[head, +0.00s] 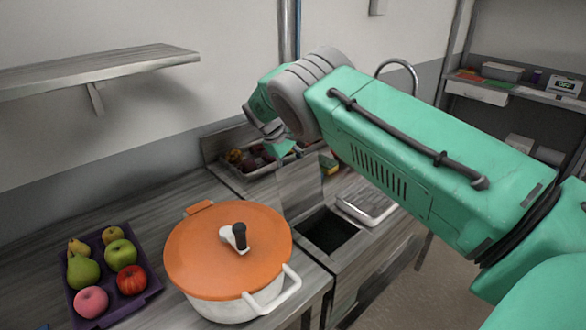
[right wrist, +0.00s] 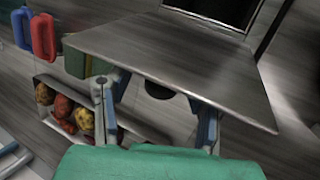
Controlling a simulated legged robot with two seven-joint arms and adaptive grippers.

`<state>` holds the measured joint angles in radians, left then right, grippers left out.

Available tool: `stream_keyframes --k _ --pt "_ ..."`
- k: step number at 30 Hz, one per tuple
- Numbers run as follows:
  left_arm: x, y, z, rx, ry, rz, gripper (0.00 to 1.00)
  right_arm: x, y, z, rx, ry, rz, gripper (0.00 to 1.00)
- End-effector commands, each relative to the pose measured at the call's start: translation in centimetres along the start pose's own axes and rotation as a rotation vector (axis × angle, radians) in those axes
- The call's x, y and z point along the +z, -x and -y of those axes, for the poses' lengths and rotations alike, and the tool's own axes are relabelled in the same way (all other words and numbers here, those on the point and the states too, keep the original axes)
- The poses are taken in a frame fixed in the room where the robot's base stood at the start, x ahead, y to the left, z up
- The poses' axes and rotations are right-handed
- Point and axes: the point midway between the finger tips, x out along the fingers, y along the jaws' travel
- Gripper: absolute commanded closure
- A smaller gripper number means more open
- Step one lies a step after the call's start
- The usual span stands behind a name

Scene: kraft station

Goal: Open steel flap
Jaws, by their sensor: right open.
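The steel flap (head: 307,187) is a flat grey panel standing raised behind a dark square opening (head: 328,231) in the counter. In the right wrist view the flap (right wrist: 170,55) fills the upper middle, with the dark opening beyond its far edge. My right gripper (right wrist: 160,95) is open, its two fingers spread at the near edge of the flap; I cannot tell whether they touch it. In the head view my right arm reaches in from the right and the gripper is mostly hidden behind its wrist. My left gripper is not in view.
A white pot with an orange lid (head: 228,250) stands left of the opening, and a purple fruit tray (head: 150,288) is farther left. A bin of produce (head: 243,176) lies behind. A wall shelf (head: 100,68) overhangs at upper left. Red and blue items (right wrist: 44,36) hang nearby.

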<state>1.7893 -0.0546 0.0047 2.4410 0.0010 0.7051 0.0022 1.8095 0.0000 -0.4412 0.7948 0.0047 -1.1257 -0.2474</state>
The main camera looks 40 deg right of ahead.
Motion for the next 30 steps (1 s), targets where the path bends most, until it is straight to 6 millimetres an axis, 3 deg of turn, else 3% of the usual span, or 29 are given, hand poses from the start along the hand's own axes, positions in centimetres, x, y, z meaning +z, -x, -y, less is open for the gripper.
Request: stream_keyframes --k 5,19,24,30 --pt "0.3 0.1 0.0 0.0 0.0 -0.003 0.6 -0.1 1.3 0.0 -0.001 0.0 -0.001 0.54" --pt "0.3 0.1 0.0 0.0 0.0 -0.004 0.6 -0.2 10.3 -0.1 0.001 0.0 -0.003 0.54" --pt "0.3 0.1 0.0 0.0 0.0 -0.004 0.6 -0.2 11.7 0.0 0.001 0.0 -0.001 0.54" --pt "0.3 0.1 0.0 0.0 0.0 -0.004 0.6 -0.2 12.0 0.0 0.0 0.0 0.0 0.54"
